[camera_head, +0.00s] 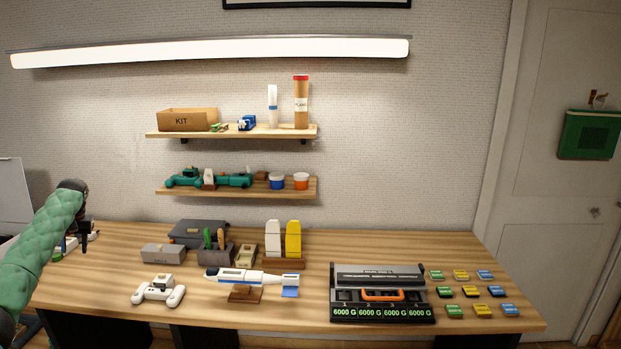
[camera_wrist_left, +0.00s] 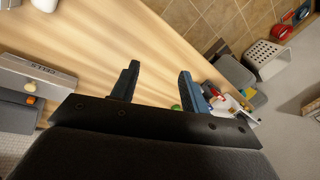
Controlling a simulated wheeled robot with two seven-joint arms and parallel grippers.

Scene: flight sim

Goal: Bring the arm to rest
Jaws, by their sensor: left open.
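My left arm, in a green quilted sleeve, comes in from the left in the head view. My left gripper (camera_head: 84,240) is at the left end of the desk, pointing down, small in that view. In the left wrist view the gripper (camera_wrist_left: 157,88) shows its two dark fingers wide apart with nothing between them. Below the fingers lie the wooden desk (camera_wrist_left: 135,42) and its edge. My right gripper is in neither view.
The desk (camera_head: 120,240) holds a white model aircraft (camera_head: 250,277) on a stand, a white game controller (camera_head: 158,291), a black console (camera_head: 380,309) and several small coloured blocks (camera_head: 462,291). Two wall shelves (camera_head: 235,190) hang behind. In the wrist view, a white bin (camera_wrist_left: 268,58) stands on the floor.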

